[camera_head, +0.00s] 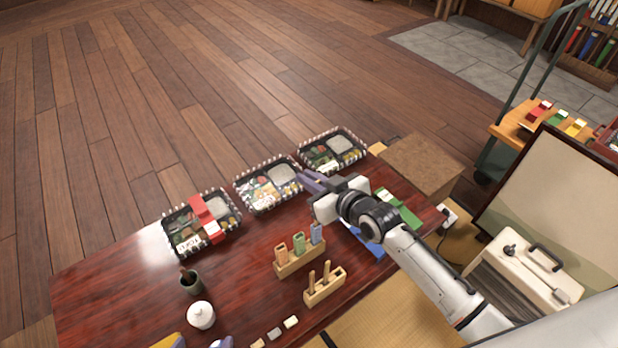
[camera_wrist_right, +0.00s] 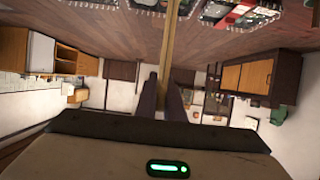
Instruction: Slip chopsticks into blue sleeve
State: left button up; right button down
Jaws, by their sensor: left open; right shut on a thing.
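The blue sleeve (camera_head: 316,234) stands upright at the right end of a wooden holder, beside a green sleeve (camera_head: 299,243) and an orange sleeve (camera_head: 281,254). My right gripper (camera_head: 310,180) is above the far side of the table, close to the middle bento. It is shut on tan chopsticks (camera_wrist_right: 169,45), which show between its fingers in the right wrist view. The chopsticks are apart from the blue sleeve and hard to make out in the head view.
A wooden rack (camera_head: 325,288) holds upright sticks in front of the sleeve holder. Three bentos line the far edge; the left one (camera_head: 185,238) wears a red band. A dark cup (camera_head: 191,284) and white jar (camera_head: 201,316) stand left. The table's left part is clear.

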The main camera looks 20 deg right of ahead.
jog(key=shift+f, duration=0.2)
jog(key=shift+f+b, duration=0.4)
jog(key=shift+f, duration=0.1)
jog(key=shift+f, duration=0.3)
jog(key=shift+f+b, duration=0.75)
jog(key=shift+f, duration=0.1)
jog(key=shift+f, duration=0.25)
dwell(0.3)
jog(key=shift+f+b, duration=0.65)
jog(key=shift+f, duration=0.1)
jog(key=c, duration=1.3)
grip_release()
